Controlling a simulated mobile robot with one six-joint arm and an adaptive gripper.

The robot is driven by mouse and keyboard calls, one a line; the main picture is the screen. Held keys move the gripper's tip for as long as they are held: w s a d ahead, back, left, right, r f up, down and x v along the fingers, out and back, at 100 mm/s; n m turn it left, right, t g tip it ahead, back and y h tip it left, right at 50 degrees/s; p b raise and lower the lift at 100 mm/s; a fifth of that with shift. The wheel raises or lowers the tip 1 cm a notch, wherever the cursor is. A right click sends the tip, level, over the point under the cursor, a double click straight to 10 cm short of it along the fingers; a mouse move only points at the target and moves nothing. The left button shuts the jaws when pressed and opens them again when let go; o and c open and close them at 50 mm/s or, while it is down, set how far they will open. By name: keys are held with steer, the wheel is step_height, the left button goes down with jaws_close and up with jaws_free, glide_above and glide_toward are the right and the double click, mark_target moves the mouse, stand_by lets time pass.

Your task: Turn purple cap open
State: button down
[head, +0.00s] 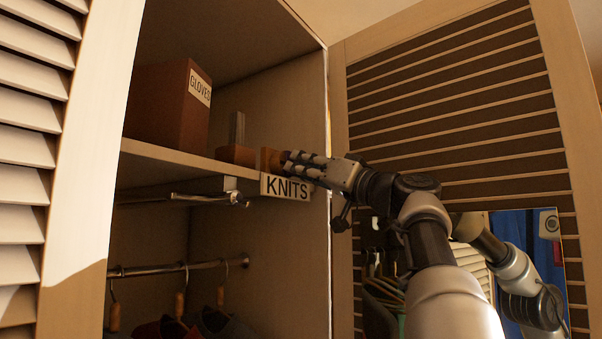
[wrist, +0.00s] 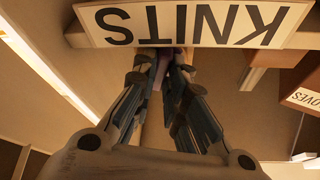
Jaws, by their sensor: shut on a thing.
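My gripper (head: 292,161) reaches over the wardrobe shelf, just above the KNITS sign (head: 286,187). In the wrist view, my gripper (wrist: 163,64) is shut, with its fingertips close together under the upside-down sign. A small dark purple piece, which looks like the purple cap (wrist: 188,57), shows at the fingertips. The fingers and the sign hide most of it. In the head view the cap cannot be made out. An orange-brown block (head: 269,160) stands at the fingertips there.
A brown box labelled GLOVES (head: 180,105) stands left on the shelf (head: 165,158). A low brown block with a grey upright (head: 237,131) sits between. A rail with hangers (head: 180,266) hangs below. The louvred door (head: 455,95) with a mirror is close on the right.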

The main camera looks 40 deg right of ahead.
steer(key=shift+d+r+n+y+p, duration=0.1)
steer(key=shift+n+y+p, duration=0.1)
steer(key=shift+n+y, duration=0.75)
steer(key=shift+n+y+p, duration=0.15)
steer(key=shift+n+y, duration=0.3)
steer(key=shift+n, duration=1)
steer(key=c, duration=1.9)
jaws_free()
steer(key=shift+w, duration=0.1)
